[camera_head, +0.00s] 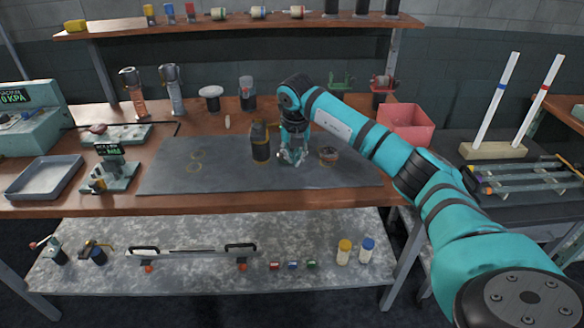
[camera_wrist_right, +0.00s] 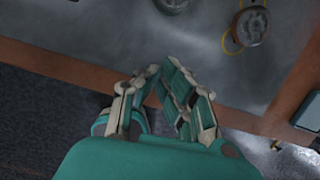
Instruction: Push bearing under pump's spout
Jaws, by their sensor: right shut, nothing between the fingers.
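The bearing (camera_head: 328,155) looks like a small round piece with a copper-brown tint, lying on the right part of the dark mat. The pump (camera_head: 260,141) is a dark upright body with brass-coloured parts, standing left of the bearing. My right gripper (camera_head: 291,158) is low over the mat between the two, shut and empty. Its fingers show in the right wrist view (camera_wrist_right: 163,78). That view also has a round grey disc with a yellow ring (camera_wrist_right: 249,26) near its top right; I cannot tell for certain which object it is. The pump's spout is too small to make out clearly. My left gripper is out of view.
The dark mat (camera_head: 205,180) has faint yellow rings at left and clear room there. A red bin (camera_head: 406,123) stands behind right. A grey tray (camera_head: 45,176) and a small gauge stand (camera_head: 112,165) are at left. Bottles stand on the lower shelf (camera_head: 200,282).

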